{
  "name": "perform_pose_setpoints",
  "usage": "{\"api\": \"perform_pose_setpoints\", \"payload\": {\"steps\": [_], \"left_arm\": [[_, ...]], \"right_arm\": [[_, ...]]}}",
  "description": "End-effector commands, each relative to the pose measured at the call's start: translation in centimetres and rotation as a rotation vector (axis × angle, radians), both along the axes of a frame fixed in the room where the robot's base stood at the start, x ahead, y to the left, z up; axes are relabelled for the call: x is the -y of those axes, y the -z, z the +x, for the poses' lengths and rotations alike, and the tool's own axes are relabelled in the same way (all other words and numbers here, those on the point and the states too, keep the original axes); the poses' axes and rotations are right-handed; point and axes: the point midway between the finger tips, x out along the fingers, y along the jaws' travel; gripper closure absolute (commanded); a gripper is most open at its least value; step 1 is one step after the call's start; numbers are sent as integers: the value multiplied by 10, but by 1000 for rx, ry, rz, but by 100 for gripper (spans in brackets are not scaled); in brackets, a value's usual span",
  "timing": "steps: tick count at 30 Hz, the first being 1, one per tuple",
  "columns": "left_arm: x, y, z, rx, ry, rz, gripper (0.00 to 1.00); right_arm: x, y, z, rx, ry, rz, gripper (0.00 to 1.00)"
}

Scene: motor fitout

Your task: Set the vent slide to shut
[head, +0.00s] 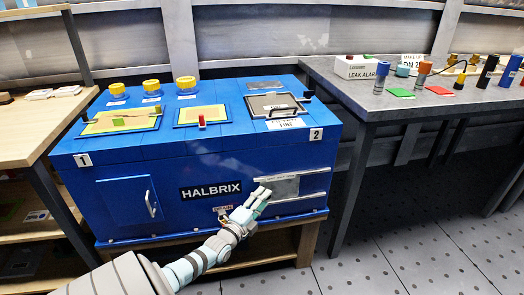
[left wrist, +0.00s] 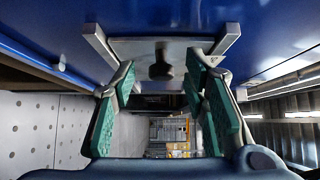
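The vent slide is a grey plate (head: 287,188) between two pale rails on the lower right of the blue machine's front. In the left wrist view the plate (left wrist: 135,48) carries a dark knob (left wrist: 160,66). My left gripper (head: 264,192) is at the plate's left part and partly hides it. In the left wrist view my left gripper (left wrist: 161,80) is open, its green-padded fingers on either side of the knob and apart from it. I cannot tell the slide's position. My right gripper is not in view.
The blue machine (head: 240,165) stands on a wooden stand (head: 280,243). A door with a handle (head: 150,203) is on its front left, and a drain label (head: 222,208) is near my wrist. A grey bench (head: 340,88) stands at right; the floor before it is clear.

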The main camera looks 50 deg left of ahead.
Motion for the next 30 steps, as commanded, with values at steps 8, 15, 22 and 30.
{"api": "perform_pose_setpoints", "payload": {"steps": [8,15,22,30], "left_arm": [[4,0,-10,0,3,0,60],[19,1,-72,-4,3,-1,60],[30,0,-113,-1,0,0,60],[31,0,-117,0,-1,0,60]], "right_arm": [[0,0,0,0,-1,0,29],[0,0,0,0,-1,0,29],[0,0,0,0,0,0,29],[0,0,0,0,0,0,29]]}}
